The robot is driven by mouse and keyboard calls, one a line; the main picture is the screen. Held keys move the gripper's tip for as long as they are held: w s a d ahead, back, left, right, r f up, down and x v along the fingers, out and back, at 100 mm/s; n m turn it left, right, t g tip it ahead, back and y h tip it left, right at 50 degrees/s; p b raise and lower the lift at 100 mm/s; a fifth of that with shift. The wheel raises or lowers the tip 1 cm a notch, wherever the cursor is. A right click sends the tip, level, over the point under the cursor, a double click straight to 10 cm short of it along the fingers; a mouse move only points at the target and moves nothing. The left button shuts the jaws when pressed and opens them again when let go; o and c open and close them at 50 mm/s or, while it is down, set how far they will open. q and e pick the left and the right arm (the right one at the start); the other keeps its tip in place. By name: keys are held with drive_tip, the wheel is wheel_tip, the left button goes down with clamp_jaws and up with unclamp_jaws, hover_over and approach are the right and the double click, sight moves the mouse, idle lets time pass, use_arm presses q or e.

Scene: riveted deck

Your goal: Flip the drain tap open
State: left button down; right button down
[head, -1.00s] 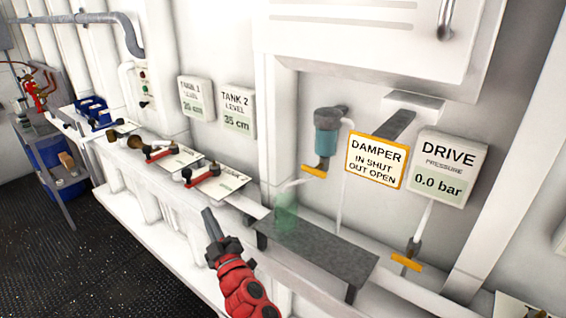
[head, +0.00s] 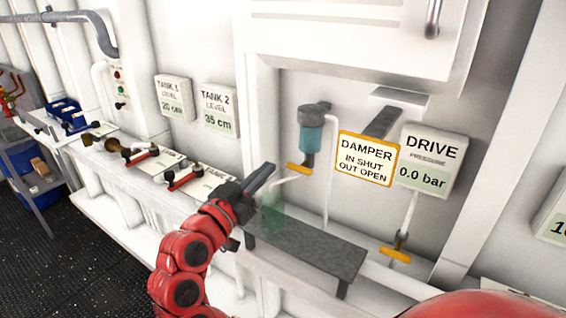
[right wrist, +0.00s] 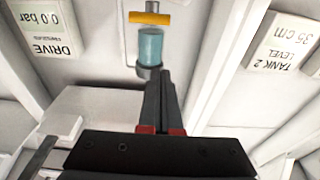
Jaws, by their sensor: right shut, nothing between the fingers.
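The drain tap's yellow lever (head: 300,168) lies crosswise under a teal filter bowl (head: 310,140) on the wall. In the right wrist view the yellow lever (right wrist: 150,18) and bowl (right wrist: 150,46) appear upside down, beyond the fingers. My right gripper (head: 270,170) is shut and empty, with its tips just left of the lever in the head view and apart from it. In the wrist view the closed fingers (right wrist: 160,80) point toward the bowl and overlap its cap. A translucent green jar (head: 272,212) stands below the tap, partly behind the gripper. My left gripper is not in view.
A dark metal shelf (head: 310,252) runs below the tap. A damper sign (head: 366,158) and drive gauge (head: 430,160) are on the right, with another yellow-handled valve (head: 397,254) beneath. Red-handled valves (head: 184,179) line the ledge at left.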

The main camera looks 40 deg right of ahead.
drive_tip(key=r+p, duration=0.2)
drive_tip(key=p, duration=0.3)
hover_over(303, 166)
drive_tip(key=w+a, duration=0.1)
drive_tip(key=a, duration=0.2)
drive_tip(key=f, duration=0.1)
drive_tip(key=f+p, duration=0.1)
drive_tip(key=f, duration=0.1)
drive_tip(key=shift+w+a+f+p, duration=0.2)
drive_tip(key=shift+w+a+p, duration=0.05)
drive_tip(key=shift+a+p, duration=0.1)
drive_tip(key=shift+s+f, duration=0.1)
drive_tip(key=shift+f, duration=0.55)
